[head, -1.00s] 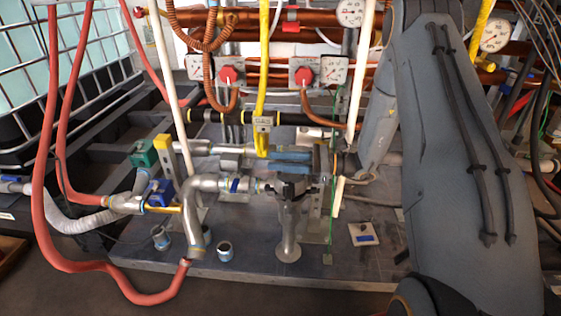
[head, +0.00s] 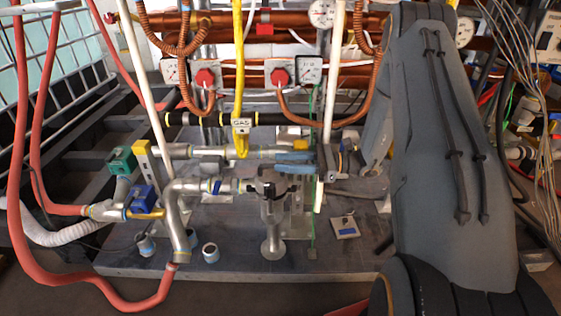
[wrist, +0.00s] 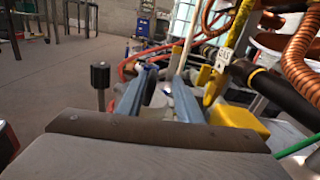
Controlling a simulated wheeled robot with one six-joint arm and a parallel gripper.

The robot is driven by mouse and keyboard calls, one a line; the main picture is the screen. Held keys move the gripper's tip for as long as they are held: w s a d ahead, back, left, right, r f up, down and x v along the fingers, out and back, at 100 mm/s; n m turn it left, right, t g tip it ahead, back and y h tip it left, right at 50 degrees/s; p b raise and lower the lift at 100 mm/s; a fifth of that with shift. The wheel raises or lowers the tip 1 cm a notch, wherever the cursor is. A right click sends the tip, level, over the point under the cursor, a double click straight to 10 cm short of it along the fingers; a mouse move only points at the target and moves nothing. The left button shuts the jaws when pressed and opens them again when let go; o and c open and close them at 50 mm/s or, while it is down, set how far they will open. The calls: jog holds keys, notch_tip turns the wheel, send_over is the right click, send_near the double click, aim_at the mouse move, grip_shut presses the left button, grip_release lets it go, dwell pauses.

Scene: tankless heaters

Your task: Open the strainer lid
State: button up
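A grey metal strainer body (head: 271,215) stands on a short pipe with a round foot, in the middle of the head view. A dark clamp-like part (head: 268,189) sits across its top; I cannot tell for sure whether this is the lid. My gripper (head: 279,163) is above and slightly right of it, its pale blue fingers pointing left. In the wrist view my gripper (wrist: 163,78) has its two fingers apart, with nothing clearly held. A black knob on a thin rod (wrist: 100,77) stands left of the fingers in that view.
Red hoses (head: 20,160) loop at the left. Bare board shows around the strainer's foot.

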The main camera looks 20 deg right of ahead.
jog(key=shift+d, duration=0.1)
jog(key=v, duration=0.9)
dwell(0.8)
jog(key=shift+p, duration=0.45)
dwell(0.3)
